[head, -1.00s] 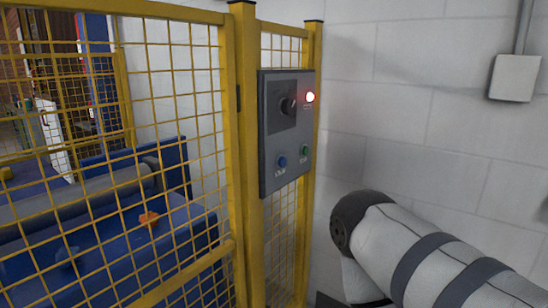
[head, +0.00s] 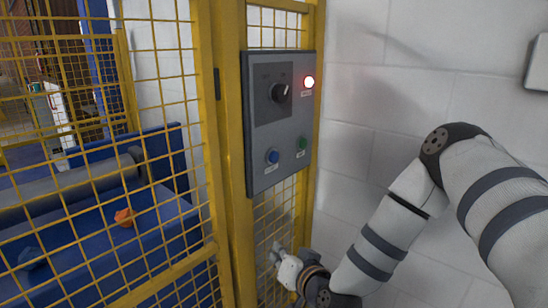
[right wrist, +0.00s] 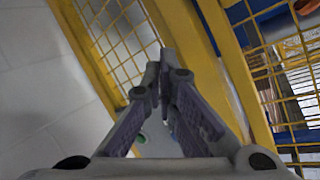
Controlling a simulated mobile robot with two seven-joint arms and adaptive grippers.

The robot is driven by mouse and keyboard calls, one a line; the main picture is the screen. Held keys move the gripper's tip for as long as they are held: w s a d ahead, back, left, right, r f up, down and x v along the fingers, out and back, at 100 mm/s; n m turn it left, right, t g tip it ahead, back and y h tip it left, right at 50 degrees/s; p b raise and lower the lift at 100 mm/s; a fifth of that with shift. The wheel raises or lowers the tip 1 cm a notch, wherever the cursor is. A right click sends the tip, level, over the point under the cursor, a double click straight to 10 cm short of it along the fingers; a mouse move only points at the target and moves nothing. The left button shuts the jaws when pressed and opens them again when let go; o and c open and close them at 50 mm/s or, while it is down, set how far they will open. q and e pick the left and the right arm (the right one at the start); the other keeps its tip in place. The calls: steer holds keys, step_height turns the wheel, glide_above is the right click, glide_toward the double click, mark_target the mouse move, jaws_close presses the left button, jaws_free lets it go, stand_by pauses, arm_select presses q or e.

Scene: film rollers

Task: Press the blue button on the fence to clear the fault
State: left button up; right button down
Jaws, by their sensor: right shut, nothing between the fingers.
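The blue button (head: 272,156) is at the lower left of a grey control panel (head: 262,180) on the yellow fence. My right gripper (head: 276,250) is below the panel, apart from the blue button, in front of the fence mesh. In the right wrist view its fingers (right wrist: 166,60) meet at the tips, shut and empty. They hide most of the panel there; a green spot (right wrist: 141,138) shows between them. My left gripper is out of view.
The yellow mesh fence (head: 232,150) stands left of and around the panel. Behind it are a blue machine with a grey roller (head: 70,190) and an orange knob (head: 124,217). A white block wall (head: 375,100) lies to the right, with a grey box (head: 538,65) on it.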

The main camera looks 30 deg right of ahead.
mark_target(274, 157)
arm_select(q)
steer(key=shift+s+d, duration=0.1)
arm_select(e)
steer(key=w+d+r+m+t+h, duration=0.2)
steer(key=d+r+h, duration=0.1)
steer(key=d+r, duration=0.3)
steer(key=w+d+r+m+t+h, duration=0.2)
steer(key=w+d+r+m+h, duration=0.1)
steer(key=d+r, duration=0.4)
step_height(274, 157, up, 4)
steer(key=shift+w+f+m+h, duration=0.25)
steer(key=shift+w+m+h, duration=0.1)
steer(key=shift+h, duration=0.25)
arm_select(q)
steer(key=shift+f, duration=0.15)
arm_select(e)
steer(key=shift+w+f, duration=0.1)
arm_select(q)
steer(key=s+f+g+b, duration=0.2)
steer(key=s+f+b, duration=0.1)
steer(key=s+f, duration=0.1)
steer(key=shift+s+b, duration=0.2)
steer(key=shift+b, duration=0.1)
arm_select(e)
steer(key=w+a, duration=0.3)
steer(key=w, duration=0.5)
steer(key=shift+a, duration=0.25)
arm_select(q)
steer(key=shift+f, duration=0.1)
